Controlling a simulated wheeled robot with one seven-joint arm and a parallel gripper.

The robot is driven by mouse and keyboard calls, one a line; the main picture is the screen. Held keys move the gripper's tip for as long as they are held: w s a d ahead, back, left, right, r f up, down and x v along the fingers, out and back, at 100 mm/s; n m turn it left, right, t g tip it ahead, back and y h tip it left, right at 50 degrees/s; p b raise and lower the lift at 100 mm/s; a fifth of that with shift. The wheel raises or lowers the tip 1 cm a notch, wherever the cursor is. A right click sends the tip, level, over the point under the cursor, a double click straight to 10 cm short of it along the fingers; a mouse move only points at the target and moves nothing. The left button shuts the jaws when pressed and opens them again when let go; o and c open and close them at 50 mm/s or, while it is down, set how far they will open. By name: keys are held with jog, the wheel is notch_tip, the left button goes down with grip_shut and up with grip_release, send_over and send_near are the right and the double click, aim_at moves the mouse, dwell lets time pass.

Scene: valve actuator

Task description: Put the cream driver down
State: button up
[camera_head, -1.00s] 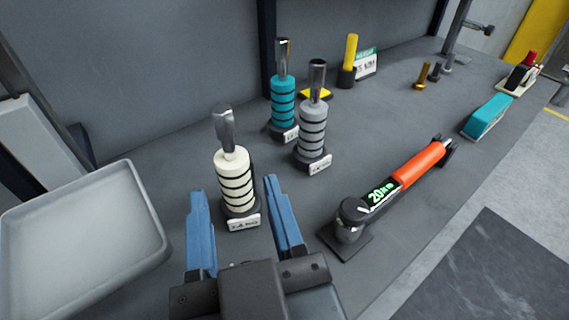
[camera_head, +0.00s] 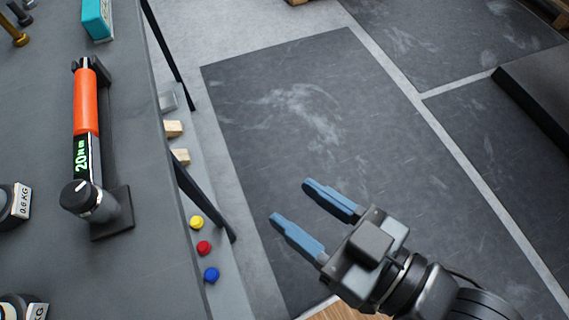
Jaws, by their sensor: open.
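My gripper (camera_head: 291,199) is open and empty, over the dark floor to the right of the workbench. Its blue fingers point up and left, well apart from everything on the bench. The cream driver is not in view now. At the lower left edge, two dark stands with weight labels are cut off by the frame: one reads 0.6 KG (camera_head: 17,204), the other (camera_head: 30,308) is only partly visible. What stands in them is out of the picture.
On the grey workbench (camera_head: 125,75), an orange torque tool (camera_head: 86,105) showing 20 lies in its holder. A teal block (camera_head: 97,20) and bolts lie beyond. A lower shelf holds wooden blocks and yellow, red and blue knobs (camera_head: 203,248).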

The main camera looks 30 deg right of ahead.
jog(key=s+d+f+m+h, duration=0.2)
jog(key=s+d+h, duration=0.4)
jog(key=s+d, duration=0.6)
jog(key=shift+m, duration=0.6)
jog(key=shift+s+d, duration=0.1)
jog(key=shift+r+p, duration=0.35)
